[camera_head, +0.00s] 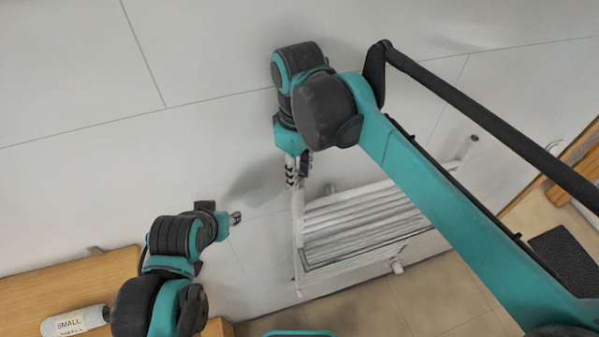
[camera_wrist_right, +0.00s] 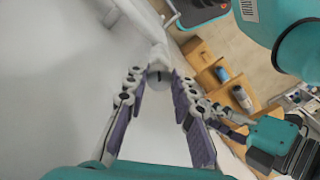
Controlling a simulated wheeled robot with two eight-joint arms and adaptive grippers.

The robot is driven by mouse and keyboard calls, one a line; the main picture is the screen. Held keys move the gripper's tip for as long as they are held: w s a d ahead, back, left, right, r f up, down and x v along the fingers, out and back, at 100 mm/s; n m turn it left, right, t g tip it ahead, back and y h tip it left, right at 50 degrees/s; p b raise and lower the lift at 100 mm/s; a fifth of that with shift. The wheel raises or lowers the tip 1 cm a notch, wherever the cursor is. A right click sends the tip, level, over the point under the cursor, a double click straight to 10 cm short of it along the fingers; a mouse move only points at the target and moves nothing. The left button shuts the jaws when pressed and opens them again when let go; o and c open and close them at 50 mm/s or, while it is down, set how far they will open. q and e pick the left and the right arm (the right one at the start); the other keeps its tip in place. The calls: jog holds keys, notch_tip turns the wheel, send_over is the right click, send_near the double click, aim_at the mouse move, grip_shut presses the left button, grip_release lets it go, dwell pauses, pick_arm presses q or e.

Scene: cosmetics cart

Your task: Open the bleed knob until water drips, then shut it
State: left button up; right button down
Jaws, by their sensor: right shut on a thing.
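A white towel radiator (camera_head: 355,225) with several bars is mounted on the pale wall. My right gripper (camera_head: 297,172) points down at its top left corner. In the right wrist view, my right gripper (camera_wrist_right: 157,80) is shut on the round, pale bleed knob (camera_wrist_right: 158,74), with a finger on each side of it. In the head view, the gripper and arm hide the knob. I see no drip in either view. My left gripper (camera_head: 233,217) hangs in front of the wall, left of the radiator and apart from it. Its jaws are too small to judge.
A wooden surface (camera_head: 60,285) at the lower left holds a white bottle (camera_head: 75,321) labelled SMALL. My right arm crosses over the radiator's right part. A dark mat (camera_head: 566,257) lies on the tiled floor at the right. The wall between my grippers is clear.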

jog(key=shift+n, duration=0.8)
jog(key=c, duration=1.3)
grip_release()
jog(key=shift+a, duration=0.1)
jog(key=shift+o, duration=0.2)
jog(key=shift+w+a, duration=0.1)
jog(key=shift+r, duration=0.1)
notch_tip(320, 180, up, 12)
